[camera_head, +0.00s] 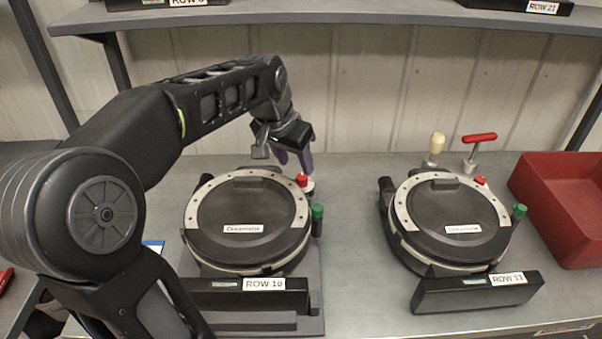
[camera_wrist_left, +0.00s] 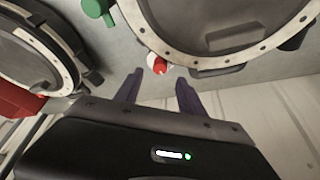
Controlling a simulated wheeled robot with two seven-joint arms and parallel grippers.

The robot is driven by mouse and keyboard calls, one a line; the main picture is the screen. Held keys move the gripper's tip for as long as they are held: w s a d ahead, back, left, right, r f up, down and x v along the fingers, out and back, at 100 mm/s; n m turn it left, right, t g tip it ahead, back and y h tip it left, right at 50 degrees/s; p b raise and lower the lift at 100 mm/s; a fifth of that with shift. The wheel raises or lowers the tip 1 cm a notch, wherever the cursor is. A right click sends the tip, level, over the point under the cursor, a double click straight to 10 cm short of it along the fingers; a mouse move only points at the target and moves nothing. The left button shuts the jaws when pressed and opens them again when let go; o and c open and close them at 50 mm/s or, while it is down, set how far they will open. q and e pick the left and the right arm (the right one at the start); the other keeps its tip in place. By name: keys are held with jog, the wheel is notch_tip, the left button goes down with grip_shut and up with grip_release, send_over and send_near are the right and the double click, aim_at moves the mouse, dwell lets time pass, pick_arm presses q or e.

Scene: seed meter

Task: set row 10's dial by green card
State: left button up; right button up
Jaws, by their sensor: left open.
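Row 10's seed meter (camera_head: 246,225) is a round black unit with a pale drilled ring, behind a black plate labelled ROW 10 (camera_head: 264,284). On its right side are a red-topped white knob (camera_head: 303,180) and a green-capped post (camera_head: 317,211). My left gripper (camera_head: 297,160) is open, pointing down just behind the red-topped knob. In the left wrist view the two purple fingers (camera_wrist_left: 158,88) stand apart and empty, with the red-topped knob (camera_wrist_left: 159,64) just beyond the gap between their tips. I cannot make out a green card or which part is the dial.
A red bin (camera_head: 560,205) is at the far right. A shelf (camera_head: 330,14) crosses above. Bare bench lies between the meters.

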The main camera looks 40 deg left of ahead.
aim_at(301, 177)
pick_arm(q)
jog(key=x, duration=0.6)
jog(key=shift+w+f+p, duration=0.1)
jog(key=shift+f+p, duration=0.05)
jog(key=shift+p, duration=0.2)
grip_shut()
